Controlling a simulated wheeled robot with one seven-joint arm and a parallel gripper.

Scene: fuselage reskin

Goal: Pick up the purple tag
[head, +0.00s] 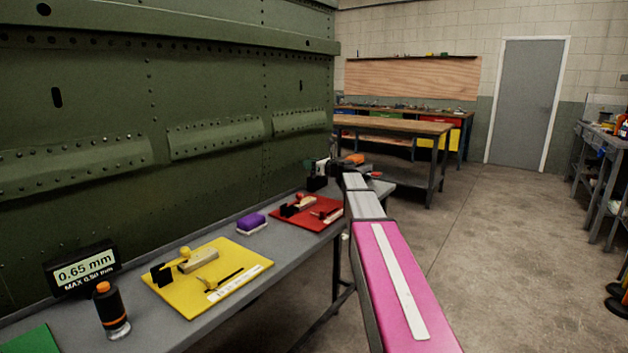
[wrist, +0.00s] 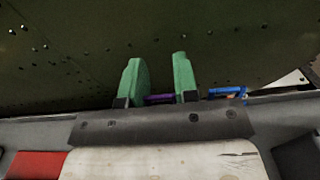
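In the wrist view, my gripper (wrist: 158,82) shows two green fingers standing apart with a gap between them. A thin purple strip (wrist: 160,98), which looks like the purple tag, shows in that gap, low near the finger bases. I cannot tell whether it touches the fingers or lies beyond them. In the head view, my arm reaches forward along the bench's right side, and its far end is too small and covered to read the fingers. I cannot make out the tag there.
The grey bench (head: 168,328) holds a yellow mat (head: 185,300) with tools, a purple-topped block (head: 251,222), a red mat (head: 290,219), a bottle (head: 112,312) and a gauge display (head: 82,270). A green riveted panel (head: 200,90) stands behind. A blue item (wrist: 227,92) lies right of my fingers.

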